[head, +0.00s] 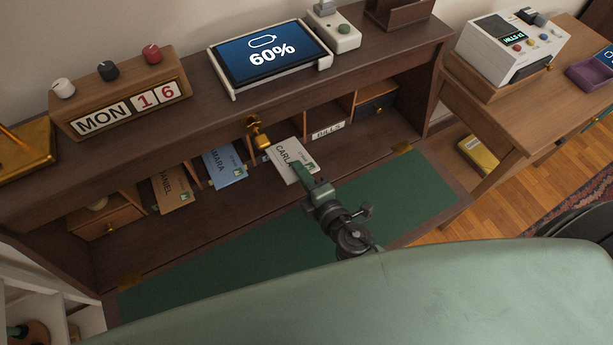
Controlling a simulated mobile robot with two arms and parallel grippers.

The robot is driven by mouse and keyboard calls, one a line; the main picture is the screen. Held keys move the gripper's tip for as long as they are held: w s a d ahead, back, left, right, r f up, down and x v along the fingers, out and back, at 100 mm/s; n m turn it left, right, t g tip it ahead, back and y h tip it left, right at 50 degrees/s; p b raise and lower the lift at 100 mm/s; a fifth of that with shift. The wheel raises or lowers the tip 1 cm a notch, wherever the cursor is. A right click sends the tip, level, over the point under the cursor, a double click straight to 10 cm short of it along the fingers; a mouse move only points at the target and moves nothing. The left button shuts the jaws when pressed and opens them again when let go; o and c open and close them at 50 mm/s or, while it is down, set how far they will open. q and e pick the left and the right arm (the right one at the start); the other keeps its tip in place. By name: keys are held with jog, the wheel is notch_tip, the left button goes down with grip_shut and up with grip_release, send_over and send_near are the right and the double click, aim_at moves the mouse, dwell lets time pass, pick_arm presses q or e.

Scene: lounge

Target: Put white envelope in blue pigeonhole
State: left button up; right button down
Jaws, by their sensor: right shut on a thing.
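The white envelope (288,153), printed CARLA with a stamp, lies in front of the row of pigeonholes (267,153) in the desk. Its far end is at the opening left of the BILLS label; I cannot tell how far inside it is. My right gripper (303,174) is shut on its near edge. A blue envelope (224,165) stands in the pigeonhole to the left, and a brown envelope (172,188) in the one left of that. My left gripper is not in view.
A brass key-like fitting (257,132) juts out just above the white envelope. The green writing mat (412,194) is clear. A tablet (270,55) and a calendar (120,105) stand on top.

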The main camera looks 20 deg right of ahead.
aim_at(282, 145)
jog(key=x, duration=0.6)
jog(key=shift+w+r, duration=0.1)
jog(key=shift+r, duration=0.1)
jog(key=shift+x, duration=2.4)
jog(key=shift+r, duration=0.1)
jog(key=c, duration=1.3)
grip_release()
jog(key=shift+b, duration=0.4)
